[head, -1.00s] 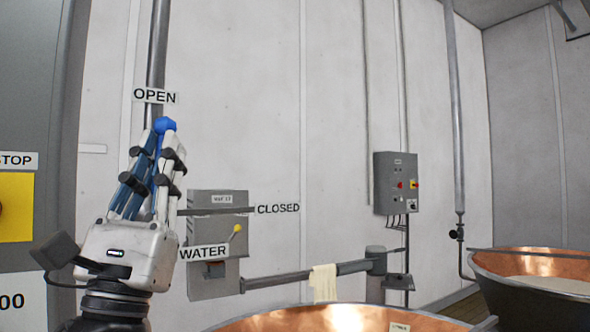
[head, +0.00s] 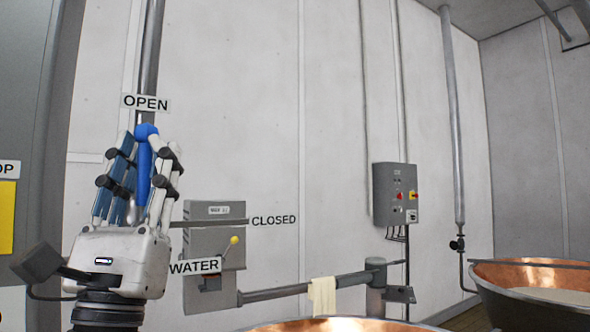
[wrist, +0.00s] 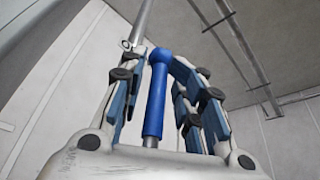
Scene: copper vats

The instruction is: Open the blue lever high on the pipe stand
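The blue lever (head: 145,165) stands nearly upright on the pipe stand, its round knob just below the OPEN sign (head: 146,102). In the wrist view the lever (wrist: 154,105) stands between the two fingers of my gripper (wrist: 152,75). Gaps show on both sides of its shaft, so the fingers are apart and not clamped on it. In the head view my gripper (head: 147,148) points up around the lever. The lever's pivot is hidden behind my gripper. The CLOSED sign (head: 273,220) is on a bar to the right, and the WATER sign (head: 194,267) is lower.
A grey box (head: 214,290) with a yellow-knobbed handle (head: 234,240) is close on the right. A horizontal pipe with a cloth (head: 323,296) runs beyond it. Copper vats (head: 490,274) stand at the lower right. A grey cabinet (head: 25,100) is on the left.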

